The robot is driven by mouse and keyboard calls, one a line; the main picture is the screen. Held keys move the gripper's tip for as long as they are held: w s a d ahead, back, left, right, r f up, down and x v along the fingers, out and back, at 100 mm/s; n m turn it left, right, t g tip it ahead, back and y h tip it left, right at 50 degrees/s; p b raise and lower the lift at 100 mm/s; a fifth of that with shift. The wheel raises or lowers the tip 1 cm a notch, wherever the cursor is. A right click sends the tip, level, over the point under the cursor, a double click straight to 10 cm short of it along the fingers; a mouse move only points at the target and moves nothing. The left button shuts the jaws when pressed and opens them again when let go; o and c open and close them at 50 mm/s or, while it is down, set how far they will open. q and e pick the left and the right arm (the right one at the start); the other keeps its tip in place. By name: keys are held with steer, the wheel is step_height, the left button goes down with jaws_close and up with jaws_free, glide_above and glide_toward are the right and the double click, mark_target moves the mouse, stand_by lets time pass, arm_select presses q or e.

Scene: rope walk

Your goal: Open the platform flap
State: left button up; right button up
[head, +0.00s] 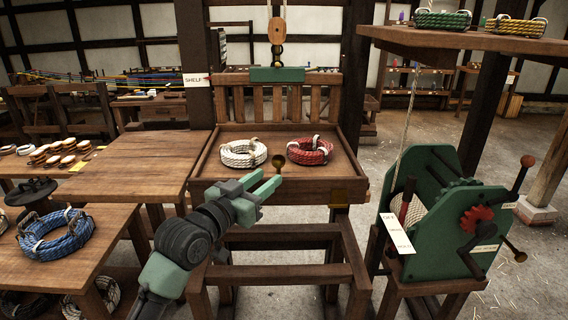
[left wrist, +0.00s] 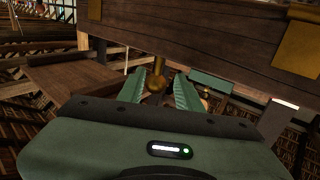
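The wooden platform (head: 205,160) hangs in the middle of the head view, with a plain front board (head: 310,192) that looks like its flap and is upright. A brass knob (head: 276,161) shows at this front edge. My left gripper (head: 270,184) is open, just in front of the board, fingers pointing at the knob. In the left wrist view the knob (left wrist: 157,82) shows between the two spread fingers (left wrist: 160,88); contact cannot be told. The board (left wrist: 190,40) spans the top of that view. My right gripper is not in view.
A white rope coil (head: 243,153) and a red one (head: 310,150) lie on the platform. A green winch (head: 440,215) with a crank stands at right. A table (head: 95,240) with a blue coil is at left. A wooden frame (head: 280,236) stands below the platform.

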mark_target(277, 172)
arm_select(q)
steer(key=x, duration=0.2)
steer(key=shift+w+d+f+p, duration=0.1)
steer(key=shift+w+d+p, duration=0.1)
steer(key=shift+d+p, duration=0.15)
steer(key=p+x, duration=0.1)
steer(key=x, duration=0.4)
steer(key=shift+w+d+p, duration=0.1)
steer(key=shift+w+p, duration=0.05)
steer(key=shift+p, duration=0.15)
steer(key=shift+w+d, duration=0.15)
steer(key=shift+w, duration=0.1)
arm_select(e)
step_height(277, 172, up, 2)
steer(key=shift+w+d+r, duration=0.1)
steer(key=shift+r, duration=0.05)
arm_select(q)
jaws_close()
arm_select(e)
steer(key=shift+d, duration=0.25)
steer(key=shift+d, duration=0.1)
